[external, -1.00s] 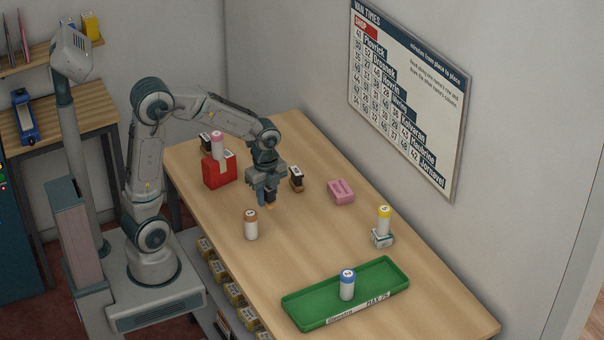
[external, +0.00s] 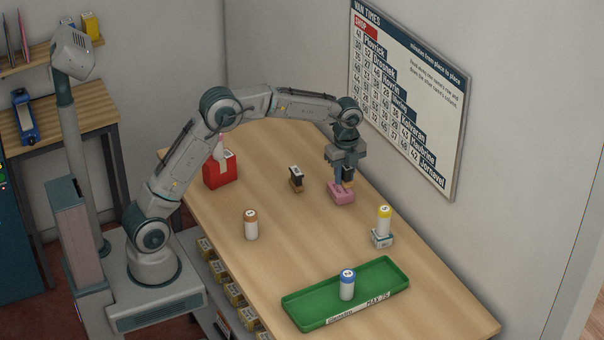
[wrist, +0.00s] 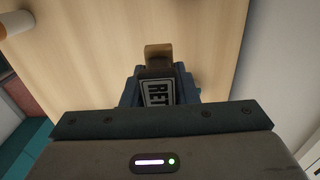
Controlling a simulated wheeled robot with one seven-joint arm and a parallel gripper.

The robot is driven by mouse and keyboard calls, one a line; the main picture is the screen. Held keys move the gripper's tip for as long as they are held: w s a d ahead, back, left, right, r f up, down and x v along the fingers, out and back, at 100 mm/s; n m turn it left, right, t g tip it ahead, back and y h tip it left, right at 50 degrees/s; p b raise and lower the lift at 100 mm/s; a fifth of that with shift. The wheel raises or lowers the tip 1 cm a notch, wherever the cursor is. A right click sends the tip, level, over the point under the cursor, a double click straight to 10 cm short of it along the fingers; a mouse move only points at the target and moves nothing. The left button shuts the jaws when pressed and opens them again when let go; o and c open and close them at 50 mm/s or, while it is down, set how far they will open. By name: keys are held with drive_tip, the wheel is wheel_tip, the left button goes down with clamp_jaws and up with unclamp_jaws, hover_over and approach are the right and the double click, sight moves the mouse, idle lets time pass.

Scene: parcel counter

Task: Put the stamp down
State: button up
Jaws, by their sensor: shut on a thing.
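My gripper (external: 344,172) is shut on a stamp (wrist: 158,92) with a dark body, a white label reading "RET" and a wooden end. The stamp points down from the jaws. In the external view the gripper is over the pink block (external: 340,194), which has a groove in its top. I cannot tell whether the stamp touches the block. The block is not visible in the wrist view. A second stamp (external: 296,180), dark with a white top and wooden base, stands on the counter (external: 300,238) to the left.
A white bottle with a yellow cap (external: 384,219) stands on a small box (external: 381,239). A brown-capped bottle (external: 251,225) stands left of centre. A green tray (external: 305,312) holds a blue-capped bottle (external: 347,285). A red box (external: 220,172) is at the back left.

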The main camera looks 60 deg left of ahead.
drive_tip(key=p, duration=0.3)
hover_over(340, 188)
wheel_tip(340, 188, down, 7)
drive_tip(key=shift+w+r, duration=0.1)
drive_tip(key=shift+w, duration=0.05)
drive_tip(key=shift+f+p, duration=0.7)
drive_tip(key=shift+f, duration=1.3)
drive_tip(key=shift+f, duration=0.15)
drive_tip(key=o, duration=1)
